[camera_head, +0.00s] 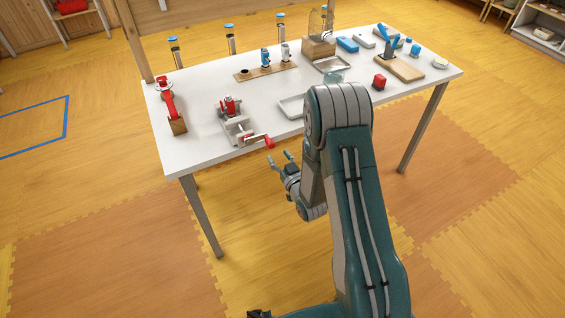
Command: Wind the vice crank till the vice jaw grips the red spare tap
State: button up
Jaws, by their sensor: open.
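The grey vice (237,128) stands near the left front of the white table. The red spare tap (229,106) is upright between the vice's jaws at its far end; I cannot tell whether a jaw touches it. The red vice crank (258,142) is at the vice's near end, with its handle sticking out to the right by the table's front edge. My gripper (281,160) is open and empty, just off the front edge, close below and right of the crank handle and apart from it. Nothing hides the crank.
A red tool on a wooden block (177,125) stands left of the vice. A white tray (291,107) lies to its right, partly behind my arm. A wooden rack (266,71) with taps stands behind.

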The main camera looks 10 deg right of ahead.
aim_at(272, 147)
jog(key=shift+x, duration=2.65)
jog(key=shift+r, duration=0.1)
